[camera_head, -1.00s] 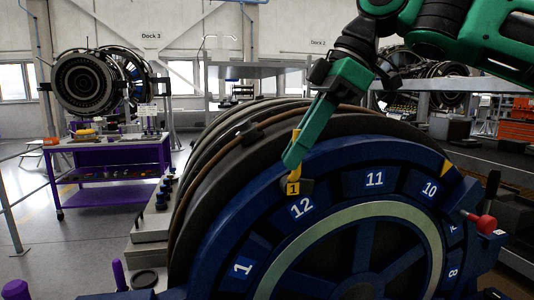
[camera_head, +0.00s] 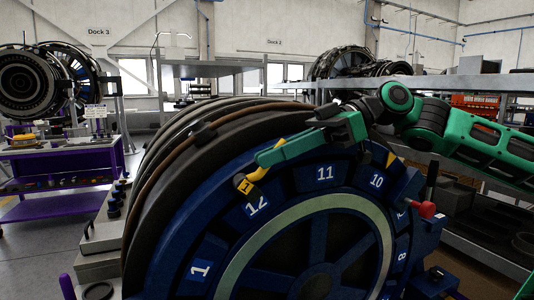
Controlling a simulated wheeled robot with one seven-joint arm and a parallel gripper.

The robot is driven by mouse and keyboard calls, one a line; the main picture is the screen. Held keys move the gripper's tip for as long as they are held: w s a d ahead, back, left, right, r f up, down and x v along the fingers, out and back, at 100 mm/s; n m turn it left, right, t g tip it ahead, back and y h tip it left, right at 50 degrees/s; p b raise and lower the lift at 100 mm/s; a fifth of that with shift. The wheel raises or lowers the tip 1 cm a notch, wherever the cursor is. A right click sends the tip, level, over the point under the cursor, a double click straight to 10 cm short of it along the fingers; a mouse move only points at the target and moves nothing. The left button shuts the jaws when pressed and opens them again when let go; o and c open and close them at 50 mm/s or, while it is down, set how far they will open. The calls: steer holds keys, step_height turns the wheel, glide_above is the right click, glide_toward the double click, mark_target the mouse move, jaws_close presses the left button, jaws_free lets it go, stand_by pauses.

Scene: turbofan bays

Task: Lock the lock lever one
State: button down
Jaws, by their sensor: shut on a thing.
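Lock lever one is a small yellow lever (camera_head: 257,174) with a dark pivot end and a "1" tag. It sits on the blue ring's rim (camera_head: 208,212) just above the 12 plate and leans up to the right. My green gripper (camera_head: 262,160) comes in from the right, lying almost flat above the rim. It is shut on the lever's free end, and its fingertips hide part of the lever.
Another yellow piece (camera_head: 390,159) is on the rim near the 10 plate. A red knob (camera_head: 427,210) sticks out at the ring's right. A purple workbench (camera_head: 60,180) stands at the left, and a grey shelf (camera_head: 410,83) runs behind my arm.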

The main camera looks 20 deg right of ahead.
steer(key=shift+w+d+y, duration=0.2)
steer(key=shift+y, duration=0.1)
steer(key=c, duration=1.8)
jaws_free()
steer(key=shift+w+f, duration=0.1)
steer(key=shift+o, duration=0.2)
steer(key=v, duration=1)
steer(key=shift+d, duration=0.35)
